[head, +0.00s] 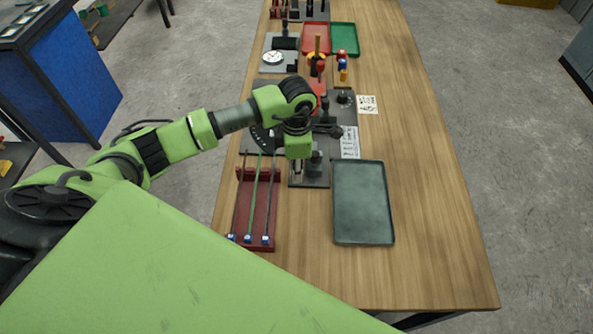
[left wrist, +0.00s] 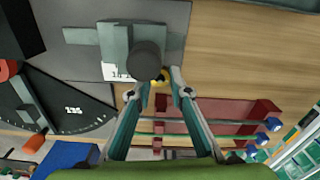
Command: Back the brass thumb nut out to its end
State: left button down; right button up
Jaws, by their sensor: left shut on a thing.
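The brass thumb nut (left wrist: 164,77) shows in the left wrist view as a small yellow piece. It is partly hidden behind a dark round post (left wrist: 147,60) on a grey fixture (left wrist: 115,42). My left gripper (left wrist: 161,88) has its two fingertips on either side of the nut and is shut on it. In the head view my left gripper (head: 297,167) points down over the fixture's grey base plate (head: 313,183), and the wrist hides the nut. My right gripper is in neither view.
A red rack (head: 241,213) with several blue-ended rods stands left of the fixture. An empty grey-green tray (head: 363,203) lies to its right. A black fan-shaped scale (left wrist: 65,105) is close by the gripper. The table's right side is clear.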

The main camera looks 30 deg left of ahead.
pick_arm(q)
jog(key=n+b, duration=0.2)
jog(key=n, duration=0.2)
jog(key=shift+n+b, duration=0.45)
jog(key=shift+n, duration=1.25)
jog(key=shift+r, duration=0.1)
jog(key=c, duration=1.9)
grip_release()
notch_tip(320, 180, up, 12)
